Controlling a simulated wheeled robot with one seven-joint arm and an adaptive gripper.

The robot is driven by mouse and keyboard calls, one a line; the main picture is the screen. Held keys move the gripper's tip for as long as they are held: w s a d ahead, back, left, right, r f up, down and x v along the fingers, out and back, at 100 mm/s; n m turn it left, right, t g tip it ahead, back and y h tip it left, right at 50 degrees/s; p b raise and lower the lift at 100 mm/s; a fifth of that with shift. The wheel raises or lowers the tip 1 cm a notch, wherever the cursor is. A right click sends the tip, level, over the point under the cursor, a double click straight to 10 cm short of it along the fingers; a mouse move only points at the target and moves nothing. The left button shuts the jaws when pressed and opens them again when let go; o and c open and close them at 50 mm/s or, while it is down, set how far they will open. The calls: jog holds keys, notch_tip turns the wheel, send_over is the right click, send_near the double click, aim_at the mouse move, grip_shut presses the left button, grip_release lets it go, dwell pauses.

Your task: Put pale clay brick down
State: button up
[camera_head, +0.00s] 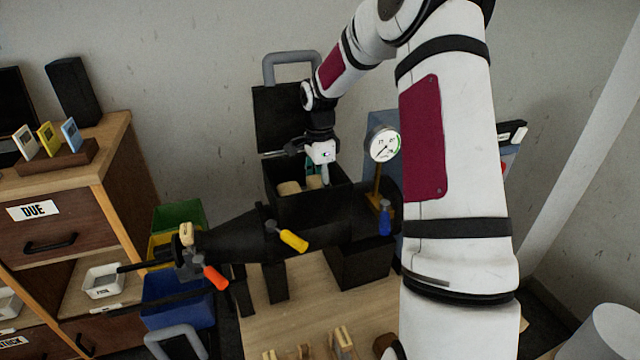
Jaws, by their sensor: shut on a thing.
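My gripper (320,160) reaches down into an open black box (300,207) with its lid raised behind it. The gripper is shut, its fingertips low inside the box and partly hidden. A pale clay brick (314,182) is at the fingertips. A second pale block (288,188) lies to its left inside the box. The box floor and the lower part of both blocks are hidden by the front wall, so I cannot tell whether the held brick touches the floor.
A black tapered body with yellow (293,240), orange (216,277) and blue (385,220) handles stands in front of the box. A round dial gauge (383,145) stands at its right. Green, yellow and blue bins (180,290) and a wooden drawer cabinet (125,160) are at left.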

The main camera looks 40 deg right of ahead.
jog(key=o, duration=1.6)
jog(key=shift+f, duration=0.2)
jog(key=shift+o, duration=0.2)
jog(key=shift+r, duration=0.1)
jog(key=s+a+r+n+h, duration=0.1)
jog(key=s+a+r+n, duration=0.25)
jog(key=r, duration=0.45)
jog(key=s+a+r+n, duration=0.2)
jog(key=a+r, duration=0.3)
jog(key=r, duration=0.3)
jog(key=s+a+r+n+t, duration=0.1)
jog(key=s+a+n, duration=0.3)
jog(key=s, duration=0.4)
jog(key=s+a+n+t, duration=0.2)
jog(key=s+a+n, duration=0.2)
jog(key=s+n, duration=0.2)
jog(key=s+a+r+n+t+y, duration=0.1)
jog(key=s+a+n, duration=0.4)
jog(key=s, duration=0.4)
jog(key=shift+s+r+n+t+b, duration=0.3)
jog(key=shift+s+n+b, duration=0.05)
jog(key=shift+b, duration=0.05)
